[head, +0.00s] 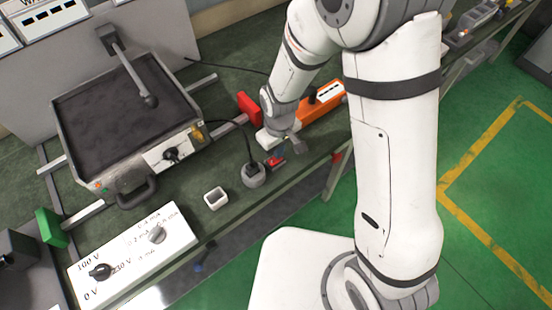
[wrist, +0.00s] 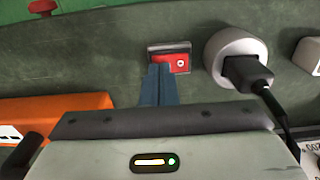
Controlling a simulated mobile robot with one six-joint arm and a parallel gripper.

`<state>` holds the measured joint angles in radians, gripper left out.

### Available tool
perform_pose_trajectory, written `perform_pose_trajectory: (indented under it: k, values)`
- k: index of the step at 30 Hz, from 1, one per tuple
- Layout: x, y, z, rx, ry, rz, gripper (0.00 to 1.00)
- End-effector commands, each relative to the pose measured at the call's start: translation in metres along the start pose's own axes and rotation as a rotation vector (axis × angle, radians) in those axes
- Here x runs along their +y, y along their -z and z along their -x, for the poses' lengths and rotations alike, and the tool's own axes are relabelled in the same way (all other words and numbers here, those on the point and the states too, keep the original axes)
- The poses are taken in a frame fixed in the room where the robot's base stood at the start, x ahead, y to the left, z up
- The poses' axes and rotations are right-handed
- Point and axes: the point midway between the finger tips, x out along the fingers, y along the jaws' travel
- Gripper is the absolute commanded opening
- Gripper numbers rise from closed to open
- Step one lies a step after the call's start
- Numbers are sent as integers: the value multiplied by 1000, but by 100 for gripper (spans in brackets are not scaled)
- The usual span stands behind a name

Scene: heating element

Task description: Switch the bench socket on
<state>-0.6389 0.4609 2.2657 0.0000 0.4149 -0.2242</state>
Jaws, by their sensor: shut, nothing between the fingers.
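The bench socket (head: 254,178) is a round grey-white outlet with a black plug in it, near the bench's front edge. It also shows in the wrist view (wrist: 222,46). Its switch, a small red rocker (wrist: 181,62) in a grey frame, sits just left of the socket in the wrist view; it shows red in the head view (head: 276,161). My gripper (wrist: 158,70) is shut and empty. Its fingertips are at the switch's left part and hide some of it. I cannot tell whether they touch it.
An orange box (wrist: 60,115) lies left of my gripper in the wrist view. A black cable (wrist: 280,112) runs from the plug.

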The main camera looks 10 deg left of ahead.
Motion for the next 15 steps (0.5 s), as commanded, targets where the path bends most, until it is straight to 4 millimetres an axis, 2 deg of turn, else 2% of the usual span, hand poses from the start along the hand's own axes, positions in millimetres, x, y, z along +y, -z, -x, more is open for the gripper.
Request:
perform_pose_trajectory:
  k: [15]
  values:
    - [0,0,-9,0,0,0,0]
